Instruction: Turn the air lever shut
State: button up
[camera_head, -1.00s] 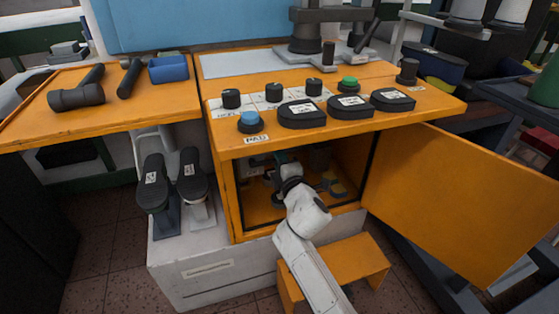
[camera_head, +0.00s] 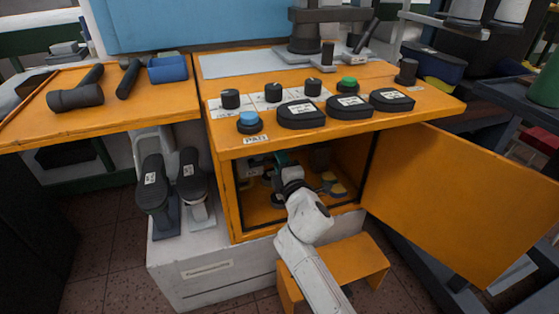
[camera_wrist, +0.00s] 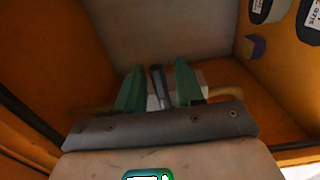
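The air lever appears to be the narrow dark grey bar (camera_wrist: 158,88) in the wrist view, in front of a pale block on a tan pipe (camera_wrist: 225,92). My gripper (camera_wrist: 158,82) has two green fingers, one on each side of this bar, with a visible gap on both sides. It looks open and not closed on the bar. In the head view my gripper (camera_head: 284,160) is inside the open orange cabinet (camera_head: 231,205). There my own arm hides the lever, and its exact angle cannot be told.
The cabinet door (camera_head: 460,200) stands open to the right. Yellow and grey pieces (camera_head: 333,185) lie inside, right of my gripper. An orange step (camera_head: 350,262) stands below the opening. Two black pedals (camera_head: 152,185) are at the left. Knobs and buttons line the top panel (camera_head: 225,145).

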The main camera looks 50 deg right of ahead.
jog(key=v, duration=0.9)
jog(key=shift+s+a, duration=0.2)
jog(key=shift+s, duration=0.1)
jog(key=s+a+f+m+g+y, duration=0.3)
jog(key=s+a+f+m+g, duration=0.2)
jog(key=s+f+m+g, duration=0.55)
jog(key=s+a+f+g+y, duration=0.4)
jog(key=s+a+f+y, duration=0.35)
jog(key=s+a, duration=0.45)
notch_tip(320, 180, up, 31)
jog(key=w+p, duration=0.1)
jog(key=p, duration=3)
jog(key=shift+w+a+r+m+h, duration=0.25)
jog(key=shift+w+m+h, duration=0.1)
jog(key=shift+m, duration=0.1)
jog(key=shift+s+f+t, duration=0.1)
jog(key=shift+f+t, duration=0.05)
jog(key=shift+t, duration=0.1)
